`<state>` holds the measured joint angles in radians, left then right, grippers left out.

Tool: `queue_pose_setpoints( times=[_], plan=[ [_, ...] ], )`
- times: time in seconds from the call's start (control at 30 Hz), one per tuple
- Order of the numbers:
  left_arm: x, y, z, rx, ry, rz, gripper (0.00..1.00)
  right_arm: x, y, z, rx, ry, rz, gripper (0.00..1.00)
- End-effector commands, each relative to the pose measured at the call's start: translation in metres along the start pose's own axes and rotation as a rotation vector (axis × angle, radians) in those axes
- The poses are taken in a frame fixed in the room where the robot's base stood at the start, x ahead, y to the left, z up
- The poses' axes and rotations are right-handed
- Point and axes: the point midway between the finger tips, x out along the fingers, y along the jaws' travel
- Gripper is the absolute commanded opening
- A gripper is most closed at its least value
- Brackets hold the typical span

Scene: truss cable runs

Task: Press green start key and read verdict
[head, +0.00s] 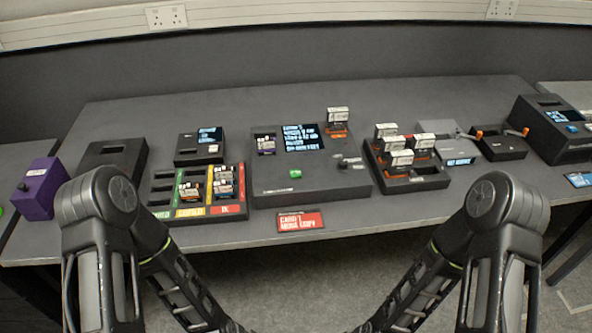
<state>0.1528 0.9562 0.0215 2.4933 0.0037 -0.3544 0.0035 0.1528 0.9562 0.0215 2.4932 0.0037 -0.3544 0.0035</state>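The green start key (295,173) sits on the sloped front of a dark grey copier-like console (320,189) in the middle of the table. Its screen (302,138) is lit with several lines of pale text too small to read surely. One card (265,143) stands in the console's left slot and another, orange-based card (337,120) stands at its right rear. A red sign (300,221) in front appears to read "CARD 7 NEEDS COPY". Nothing touches the key. Both my arms bend down out of the bottom of the picture, and neither gripper shows.
A tray with coloured labels (210,212) holds several cards left of the console. A black rack (407,184) with several white-topped cards stands right. A purple box (39,188) is far left, and another screened device (553,128) far right. The table's front edge is mostly clear.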

Motion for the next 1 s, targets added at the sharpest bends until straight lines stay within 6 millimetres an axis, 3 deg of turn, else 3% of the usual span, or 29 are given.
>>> queue_pose_setpoints(
  times=[0.27,0.9,1.0],
  plan=[
    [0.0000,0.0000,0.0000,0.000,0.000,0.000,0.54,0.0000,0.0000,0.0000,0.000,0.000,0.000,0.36],
    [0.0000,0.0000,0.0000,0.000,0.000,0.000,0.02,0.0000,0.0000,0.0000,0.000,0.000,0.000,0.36],
    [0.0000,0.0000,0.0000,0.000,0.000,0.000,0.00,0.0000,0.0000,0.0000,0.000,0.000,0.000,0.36]
  ],
)
